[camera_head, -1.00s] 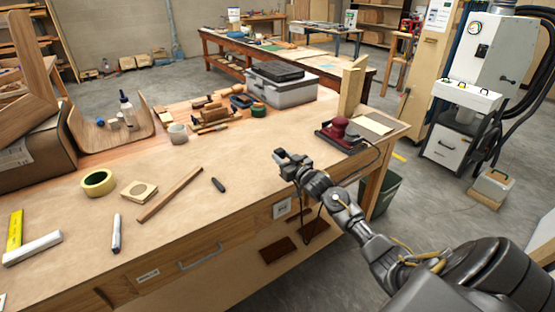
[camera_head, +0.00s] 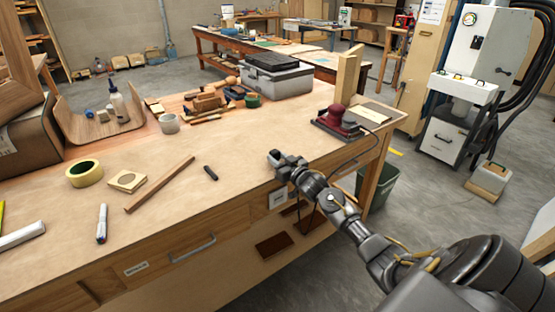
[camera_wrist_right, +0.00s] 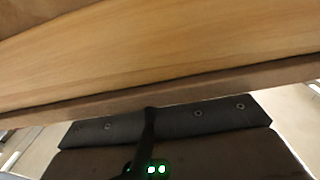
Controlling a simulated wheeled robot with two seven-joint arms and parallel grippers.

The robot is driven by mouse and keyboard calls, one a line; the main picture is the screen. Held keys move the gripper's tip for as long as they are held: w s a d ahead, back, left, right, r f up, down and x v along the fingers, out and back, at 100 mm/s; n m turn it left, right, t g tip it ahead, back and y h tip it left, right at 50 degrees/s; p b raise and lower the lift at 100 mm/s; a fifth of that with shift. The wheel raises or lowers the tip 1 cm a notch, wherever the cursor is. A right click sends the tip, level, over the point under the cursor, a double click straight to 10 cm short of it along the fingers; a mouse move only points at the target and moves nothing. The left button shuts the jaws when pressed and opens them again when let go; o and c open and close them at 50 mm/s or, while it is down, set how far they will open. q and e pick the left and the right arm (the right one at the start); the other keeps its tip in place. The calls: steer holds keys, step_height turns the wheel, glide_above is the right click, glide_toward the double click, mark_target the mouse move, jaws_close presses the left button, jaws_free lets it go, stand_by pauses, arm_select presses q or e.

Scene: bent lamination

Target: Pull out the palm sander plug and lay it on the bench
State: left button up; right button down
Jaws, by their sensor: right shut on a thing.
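The maroon palm sander (camera_head: 337,119) stands on its dark base at the right end of the bench (camera_head: 235,150). Its dark cord (camera_head: 350,159) runs off the bench edge towards my right gripper (camera_head: 275,158). That gripper is at the bench's front edge, above a pale socket plate (camera_head: 278,198) on the bench front. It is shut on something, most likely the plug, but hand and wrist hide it. The right wrist view shows the wooden bench edge (camera_wrist_right: 160,55), a black cord-like strip (camera_wrist_right: 148,128) and two green lights. My left gripper is not in view.
A dark marker (camera_head: 210,173), a wooden strip (camera_head: 160,185) and a tape roll (camera_head: 84,173) lie left of the gripper. A grey toolbox (camera_head: 283,80) stands further back. The bench top between gripper and sander is mostly clear. A bin (camera_head: 380,187) stands beyond the right end.

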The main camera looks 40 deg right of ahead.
stand_by(0.7)
steer(key=c, duration=0.9)
jaws_free()
steer(key=shift+c, duration=0.2)
steer(key=shift+s+f, duration=0.15)
steer(key=shift+s, duration=0.4)
steer(key=s+b, duration=0.1)
steer(key=s, duration=0.8)
steer(key=shift+s, duration=0.35)
steer(key=shift+a, duration=0.1)
